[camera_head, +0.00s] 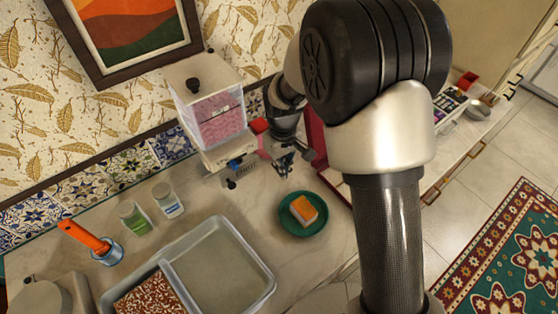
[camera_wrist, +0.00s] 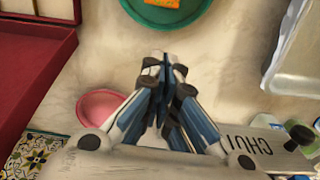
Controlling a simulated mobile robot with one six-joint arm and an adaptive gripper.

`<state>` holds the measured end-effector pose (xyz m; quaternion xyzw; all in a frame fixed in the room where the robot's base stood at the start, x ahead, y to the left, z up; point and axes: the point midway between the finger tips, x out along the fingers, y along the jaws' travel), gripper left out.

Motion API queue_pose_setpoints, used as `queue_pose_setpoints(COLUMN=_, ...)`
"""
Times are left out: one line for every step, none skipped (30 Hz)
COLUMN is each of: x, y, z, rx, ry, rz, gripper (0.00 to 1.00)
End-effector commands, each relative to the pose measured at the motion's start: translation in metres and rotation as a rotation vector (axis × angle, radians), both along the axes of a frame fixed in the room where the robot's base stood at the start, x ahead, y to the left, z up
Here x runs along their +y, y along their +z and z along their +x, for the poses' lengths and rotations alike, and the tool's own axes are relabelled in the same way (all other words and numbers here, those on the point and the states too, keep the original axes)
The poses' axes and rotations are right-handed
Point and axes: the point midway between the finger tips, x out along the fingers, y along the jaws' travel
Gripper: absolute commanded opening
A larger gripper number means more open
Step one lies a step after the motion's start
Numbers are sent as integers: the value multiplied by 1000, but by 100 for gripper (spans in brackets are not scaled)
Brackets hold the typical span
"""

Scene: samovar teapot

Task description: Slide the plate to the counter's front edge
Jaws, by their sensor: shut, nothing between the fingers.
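A round green plate (camera_head: 303,231) lies on the pale counter, with an orange-and-white sponge-like block (camera_head: 304,208) on it. My gripper (camera_head: 284,170) is above the counter on the wall side of the plate, apart from it in the picture. In the wrist view, my gripper (camera_wrist: 165,62) has its fingertips together with nothing between them. The green plate (camera_wrist: 168,22) is just beyond the fingertips at the top edge of that view, partly cut off, with part of the orange block (camera_wrist: 161,4) on it. My arm hides part of the counter's front edge in the head view.
A pink-filled dispenser (camera_head: 215,118) stands by the wall. A red box (camera_wrist: 38,55) and a pink dish (camera_wrist: 100,106) are beside my gripper. Two small jars (camera_head: 135,217) stand behind the sink.

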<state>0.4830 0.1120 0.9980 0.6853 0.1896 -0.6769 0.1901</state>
Motion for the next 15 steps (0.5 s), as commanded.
queue_pose_setpoints(x=2, y=-7, z=1, rx=7, ry=8, rz=-2, gripper=0)
queue_pose_setpoints(x=3, y=-10, z=2, rx=8, ry=12, rz=-2, gripper=0)
queue_pose_setpoints(x=4, y=-13, z=2, rx=11, ry=15, rz=-3, gripper=0)
queue_pose_setpoints(x=4, y=-15, z=3, rx=12, ry=17, rz=-3, gripper=0)
queue_pose_setpoints(x=5, y=-17, z=3, rx=13, ry=18, rz=-4, gripper=0)
queue_pose_setpoints(x=5, y=-20, z=3, rx=13, ry=19, rz=-4, gripper=0)
queue_pose_setpoints(x=5, y=-23, z=3, rx=14, ry=19, rz=-4, gripper=0)
queue_pose_setpoints(x=5, y=-26, z=3, rx=15, ry=19, rz=-3, gripper=0)
queue_pose_setpoints(x=5, y=-32, z=2, rx=16, ry=19, rz=-4, gripper=0)
queue_pose_setpoints(x=5, y=-37, z=2, rx=16, ry=19, rz=-4, gripper=0)
queue_pose_setpoints(x=5, y=-42, z=2, rx=16, ry=19, rz=-4, gripper=0)
queue_pose_setpoints(x=5, y=-50, z=2, rx=16, ry=19, rz=-4, gripper=0)
queue_pose_setpoints(x=5, y=-56, z=2, rx=17, ry=19, rz=-5, gripper=0)
queue_pose_setpoints(x=4, y=-62, z=2, rx=16, ry=19, rz=-4, gripper=0)
queue_pose_setpoints(x=4, y=-69, z=2, rx=16, ry=19, rz=-4, gripper=0)
